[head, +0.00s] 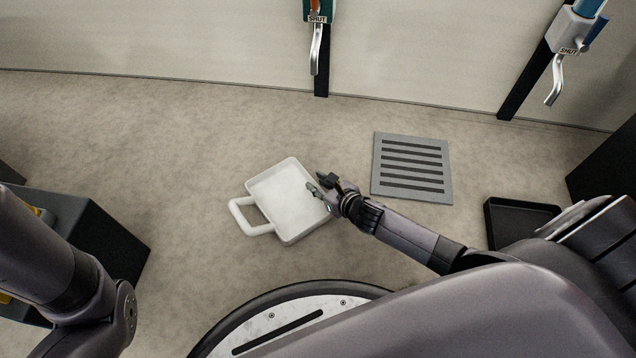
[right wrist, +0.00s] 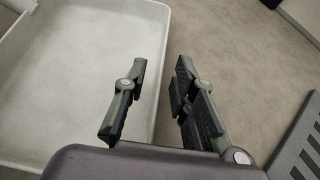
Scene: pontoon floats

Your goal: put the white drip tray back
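The white drip tray (head: 283,196) lies on the floor, a shallow square pan with a loop handle (head: 246,217) on its left side. It also shows in the right wrist view (right wrist: 75,75). My right gripper (head: 318,182) is at the tray's right side, opposite the handle. In the right wrist view its fingers (right wrist: 160,80) are apart, one over the tray's inside and one outside, with the tray's side wall seen between them. I cannot tell whether either finger touches the wall. My left arm shows at the left; its gripper is out of view.
A grey slotted floor grate (head: 412,168) lies right of the tray. A black tray (head: 517,222) sits further right. Two taps marked SHUT, one left (head: 317,40) and one right (head: 560,70), stand at the wall. A dark box (head: 105,240) is at the left.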

